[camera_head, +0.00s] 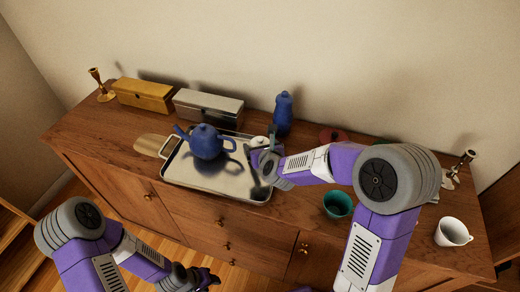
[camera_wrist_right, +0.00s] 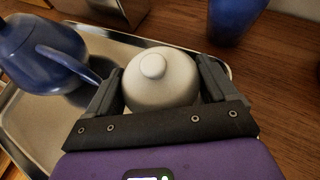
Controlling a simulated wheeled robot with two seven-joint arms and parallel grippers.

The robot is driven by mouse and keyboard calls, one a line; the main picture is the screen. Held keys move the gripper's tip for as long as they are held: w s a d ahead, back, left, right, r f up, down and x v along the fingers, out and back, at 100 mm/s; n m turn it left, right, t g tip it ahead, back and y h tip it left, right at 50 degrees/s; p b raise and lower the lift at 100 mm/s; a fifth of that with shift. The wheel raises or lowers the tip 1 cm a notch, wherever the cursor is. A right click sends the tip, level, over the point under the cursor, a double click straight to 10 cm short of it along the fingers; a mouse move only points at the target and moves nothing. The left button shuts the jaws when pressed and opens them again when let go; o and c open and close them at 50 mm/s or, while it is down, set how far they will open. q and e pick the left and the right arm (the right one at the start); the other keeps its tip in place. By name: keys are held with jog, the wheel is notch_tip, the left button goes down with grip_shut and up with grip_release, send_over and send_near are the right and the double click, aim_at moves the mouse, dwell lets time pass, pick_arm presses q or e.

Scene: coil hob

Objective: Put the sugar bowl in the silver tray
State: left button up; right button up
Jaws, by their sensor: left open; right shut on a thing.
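The white lidded sugar bowl (camera_wrist_right: 160,82) is between the fingers of my right gripper (camera_wrist_right: 160,68) in the right wrist view, and the gripper is shut on it. In the head view the bowl (camera_head: 259,142) shows small and partly hidden by my right gripper (camera_head: 266,156). It appears over the back right corner of the silver tray (camera_head: 215,184). I cannot tell whether it touches the tray. The tray also shows in the wrist view (camera_wrist_right: 38,112). My left gripper (camera_head: 207,279) is open and empty, low in front of the cabinet.
A blue teapot (camera_head: 207,142) stands on the tray, left of the bowl. A blue bottle (camera_head: 283,114) stands behind the tray. A silver box (camera_head: 208,107) and yellow box (camera_head: 143,95) stand at the back. A teal cup (camera_head: 338,205) and white cup (camera_head: 452,232) stand at right.

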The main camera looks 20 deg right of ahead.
jog(key=shift+r, duration=0.1)
jog(key=o, duration=0.8)
jog(key=shift+f, duration=0.25)
jog(key=shift+o, duration=1.4)
jog(key=shift+r, duration=0.1)
jog(key=shift+r, duration=0.15)
jog(key=p+v, duration=0.2)
jog(key=v, duration=1)
